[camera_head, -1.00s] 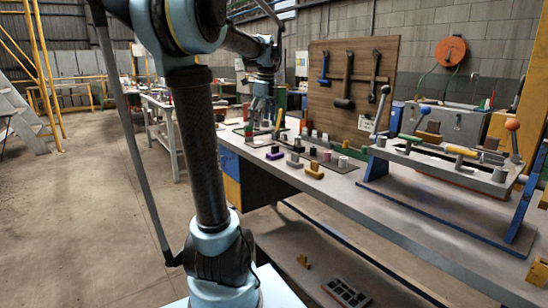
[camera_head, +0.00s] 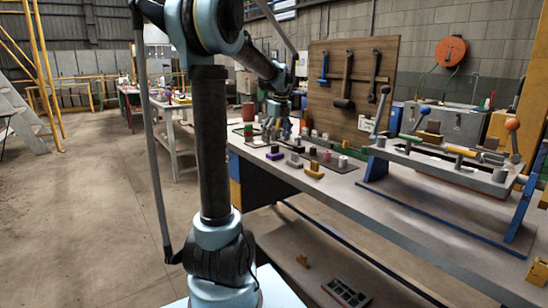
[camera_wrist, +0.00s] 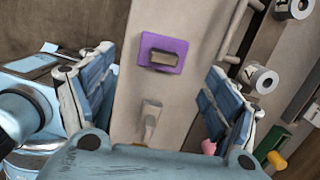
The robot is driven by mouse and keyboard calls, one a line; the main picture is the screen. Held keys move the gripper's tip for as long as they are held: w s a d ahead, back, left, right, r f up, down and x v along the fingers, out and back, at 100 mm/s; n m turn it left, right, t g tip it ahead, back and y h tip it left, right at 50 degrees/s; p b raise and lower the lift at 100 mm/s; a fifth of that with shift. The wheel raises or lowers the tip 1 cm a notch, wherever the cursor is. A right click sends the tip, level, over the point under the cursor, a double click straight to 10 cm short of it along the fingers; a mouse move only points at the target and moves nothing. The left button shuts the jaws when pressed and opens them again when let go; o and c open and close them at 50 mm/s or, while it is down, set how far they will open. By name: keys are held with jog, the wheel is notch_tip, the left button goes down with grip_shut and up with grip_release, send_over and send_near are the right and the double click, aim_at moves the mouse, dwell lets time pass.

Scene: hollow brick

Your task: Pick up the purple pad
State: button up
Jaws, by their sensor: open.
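The purple pad (camera_head: 275,156) lies on the workbench, near its left front edge in the head view. In the wrist view the purple pad (camera_wrist: 177,46) is a rounded square with a rectangular opening or inset in its middle. My gripper (camera_head: 281,133) is over the bench, behind the pad in the head view. In the wrist view its two blue fingers (camera_wrist: 158,92) are spread wide with nothing between them. The pad shows between and beyond the fingertips, apart from them.
A wooden tool board (camera_head: 350,90) stands behind.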

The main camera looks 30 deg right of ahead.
aim_at(275, 153)
jog(key=shift+w+d+f, duration=0.1)
jog(key=shift+w+f, duration=0.15)
jog(key=shift+f, duration=0.95)
jog(key=shift+w+a+f, duration=0.1)
jog(key=shift+w+f, duration=0.15)
jog(key=shift+f, duration=0.9)
jog(key=shift+w+d+f, duration=0.1)
jog(key=shift+w+f, duration=0.15)
jog(key=shift+f, duration=0.95)
jog(key=c, duration=1.1)
